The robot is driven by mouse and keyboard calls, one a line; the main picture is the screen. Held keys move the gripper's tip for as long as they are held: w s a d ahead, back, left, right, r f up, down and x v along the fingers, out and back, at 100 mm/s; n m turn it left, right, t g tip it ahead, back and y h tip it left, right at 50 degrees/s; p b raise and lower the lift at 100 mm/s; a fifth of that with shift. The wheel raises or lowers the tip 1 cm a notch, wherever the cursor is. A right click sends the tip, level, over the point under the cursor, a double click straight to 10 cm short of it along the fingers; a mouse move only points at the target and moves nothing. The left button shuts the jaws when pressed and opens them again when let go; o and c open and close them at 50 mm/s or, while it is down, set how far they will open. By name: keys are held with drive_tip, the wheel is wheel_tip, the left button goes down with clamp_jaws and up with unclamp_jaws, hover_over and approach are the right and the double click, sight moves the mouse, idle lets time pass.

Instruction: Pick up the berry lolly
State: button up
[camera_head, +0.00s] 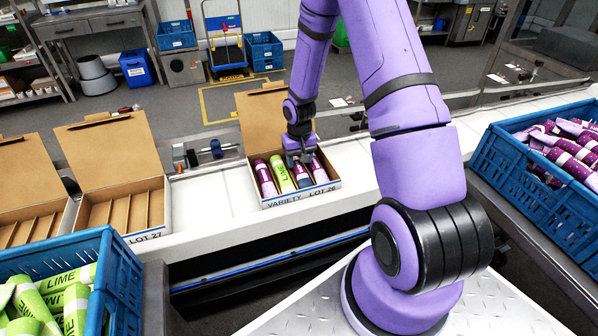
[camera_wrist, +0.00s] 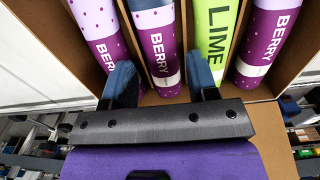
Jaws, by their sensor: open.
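The berry lolly (camera_wrist: 158,48), a purple and white wrapped stick with a dark blue band, lies in a slot of an open cardboard box marked VARIETY LOT 26 (camera_head: 300,197). My gripper (camera_wrist: 162,80) is open, with one finger on each side of this lolly near its end. I cannot tell whether the fingers touch it. In the head view my gripper (camera_head: 299,155) is over the box and partly hides its contents. Other berry lollies (camera_wrist: 97,35) (camera_wrist: 266,45) lie in the outer slots, and a green lime lolly (camera_wrist: 213,40) lies beside the one between my fingers.
An open, empty box marked LOT 27 (camera_head: 123,212) stands to the left on the white conveyor (camera_head: 215,200), with another open box (camera_head: 30,215) beyond it. A blue crate (camera_head: 122,268) holds lime lollies at the lower left. A blue crate (camera_head: 520,180) at the right holds berry lollies.

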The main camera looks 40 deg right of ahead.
sight(299, 167)
drive_tip(key=shift+f, duration=1.7)
drive_tip(key=c, duration=0.7)
drive_tip(key=shift+r, duration=0.1)
drive_tip(key=shift+c, duration=0.2)
